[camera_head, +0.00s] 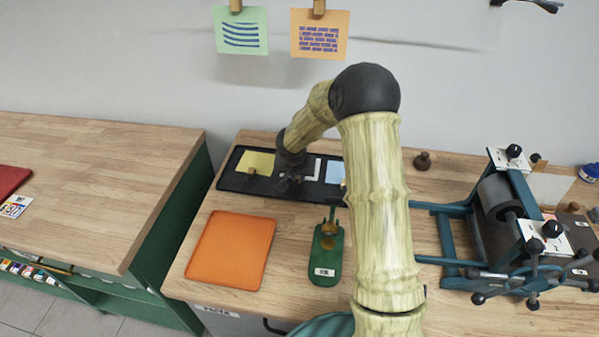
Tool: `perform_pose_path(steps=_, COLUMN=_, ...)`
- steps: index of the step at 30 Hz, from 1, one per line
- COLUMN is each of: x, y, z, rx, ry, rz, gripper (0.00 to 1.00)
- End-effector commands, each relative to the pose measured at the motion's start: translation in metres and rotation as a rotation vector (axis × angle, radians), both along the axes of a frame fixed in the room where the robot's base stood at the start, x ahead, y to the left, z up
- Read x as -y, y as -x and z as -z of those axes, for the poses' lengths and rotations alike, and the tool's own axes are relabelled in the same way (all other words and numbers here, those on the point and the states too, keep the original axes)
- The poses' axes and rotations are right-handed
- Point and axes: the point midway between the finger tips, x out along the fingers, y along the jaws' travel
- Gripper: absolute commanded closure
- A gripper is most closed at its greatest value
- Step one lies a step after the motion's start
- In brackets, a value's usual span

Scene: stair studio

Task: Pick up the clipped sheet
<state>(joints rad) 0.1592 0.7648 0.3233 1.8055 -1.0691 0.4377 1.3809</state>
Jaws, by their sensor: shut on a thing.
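A black tray (230,183) lies on the bench against the wall and holds several small sheets. A yellow sheet (257,161) lies at its left with a wooden clip (251,172) at its lower edge. A white sheet (313,168) lies in the middle, partly hidden by my gripper. A light blue sheet (334,171) lies at the right, partly hidden by my arm. My gripper (289,184) points down at the tray, just left of the white sheet, and is shut on its clipped edge. The clip itself is hidden between the dark fingers.
An orange mat (231,249) and a green stand (328,255) are in front of the tray. A roller press (500,215) stands at the right. Green (240,30) and orange (320,33) sheets hang above. The left bench (90,180) is mostly clear.

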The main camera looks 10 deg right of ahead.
Motion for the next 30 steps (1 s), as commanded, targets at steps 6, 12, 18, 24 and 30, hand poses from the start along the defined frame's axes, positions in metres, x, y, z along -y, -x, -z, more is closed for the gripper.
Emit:
perform_pose_path(steps=6, x=0.0, y=-0.001, z=-0.011, rx=0.002, ry=0.0, rz=0.002, gripper=1.0)
perform_pose_path(steps=12, x=0.0, y=-0.001, z=-0.046, rx=0.006, ry=0.0, rz=0.002, gripper=1.0)
perform_pose_path(steps=18, x=0.0, y=-0.001, z=-0.084, rx=0.005, ry=0.0, rz=0.001, gripper=1.0)
perform_pose_path(steps=24, x=0.0, y=0.0, z=-0.1, rx=0.001, ry=0.0, rz=0.0, gripper=1.0)
perform_pose_path(steps=30, x=0.0, y=0.0, z=-0.1, rx=0.0, ry=0.0, rz=0.0, gripper=1.0)
